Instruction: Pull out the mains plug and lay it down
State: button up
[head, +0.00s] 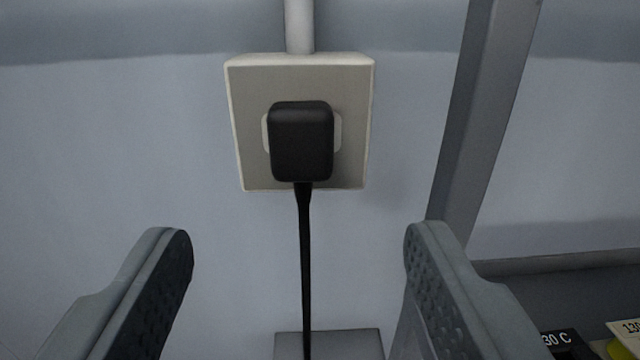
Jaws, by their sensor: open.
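The black mains plug (301,142) sits in a pale square wall socket (250,160) at the upper middle of the view. Its black cable (306,260) hangs straight down from the plug and runs out at the bottom edge. My gripper (297,240) is open and empty. Its two grey fingers stand left and right in the lower part of the view, wide apart. The plug lies beyond and above the fingertips, between them from side to side, and the cable passes through the gap in the picture. Neither finger appears to touch the plug.
A pale conduit (299,25) rises from the socket. A grey post (480,120) slants on the right. A grey block (345,344) shows at the bottom middle. Labelled items, one dark label (565,345) among them, lie at the lower right. The wall around the socket is bare.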

aim_at(301, 153)
jog(key=shift+w, duration=0.1)
dwell(0.3)
jog(key=shift+w, duration=4.4)
grip_shut()
jog(key=shift+s, duration=0.15)
jog(key=shift+s, duration=2.8)
